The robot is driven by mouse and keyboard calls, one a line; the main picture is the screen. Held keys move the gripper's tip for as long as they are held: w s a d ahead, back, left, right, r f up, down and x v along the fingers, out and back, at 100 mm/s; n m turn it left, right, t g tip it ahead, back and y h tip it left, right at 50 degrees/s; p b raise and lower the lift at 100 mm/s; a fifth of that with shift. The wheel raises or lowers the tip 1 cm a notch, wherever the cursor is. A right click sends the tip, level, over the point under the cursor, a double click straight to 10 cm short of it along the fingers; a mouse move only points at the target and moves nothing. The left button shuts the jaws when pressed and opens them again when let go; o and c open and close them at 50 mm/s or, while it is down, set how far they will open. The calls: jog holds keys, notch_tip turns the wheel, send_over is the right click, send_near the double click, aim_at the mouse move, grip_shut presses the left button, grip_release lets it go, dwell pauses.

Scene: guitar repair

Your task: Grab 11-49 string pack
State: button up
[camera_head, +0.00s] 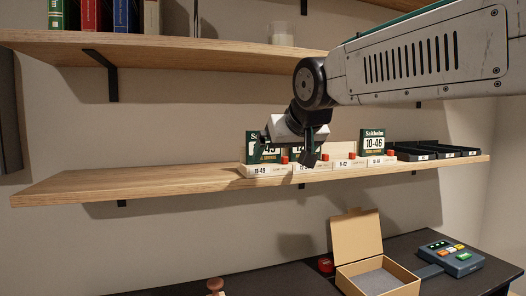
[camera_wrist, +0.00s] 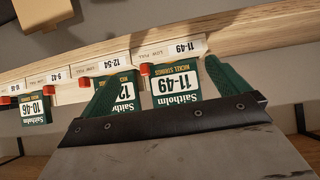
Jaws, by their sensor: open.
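The 11-49 string pack (camera_wrist: 177,87) is dark green with a white label. It looks upside down in the wrist view and stands behind its 11-49 shelf label. In the head view the pack (camera_head: 252,147) is at the left end of the row, partly hidden by my gripper (camera_head: 290,147). In the wrist view my gripper (camera_wrist: 161,72) is open, with one green-padded finger on each side of the pack's face. I cannot tell whether the fingers touch it. The left finger overlaps the 12-54 pack (camera_wrist: 124,91).
The 10-46 pack (camera_head: 373,141) stands farther right on the wooden shelf (camera_head: 130,184); the 9-42 place looks empty. Black trays (camera_head: 445,151) are at the shelf's right end. An upper shelf (camera_head: 180,45) runs above. An open cardboard box (camera_head: 356,236) and a keypad device (camera_head: 450,257) are below.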

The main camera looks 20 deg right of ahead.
notch_tip(320, 180, up, 6)
jog(key=f+t, duration=0.1)
jog(key=t, duration=0.1)
send_over(270, 156)
jog(key=s+a, duration=0.1)
jog(key=s, duration=0.2)
jog(key=shift+s+a+r, duration=0.15)
jog(key=shift+a+r, duration=0.05)
jog(key=shift+r, duration=0.05)
jog(key=x, duration=0.6)
jog(key=shift+w+f, duration=0.25)
jog(key=shift+w, duration=0.05)
jog(key=c, duration=0.9)
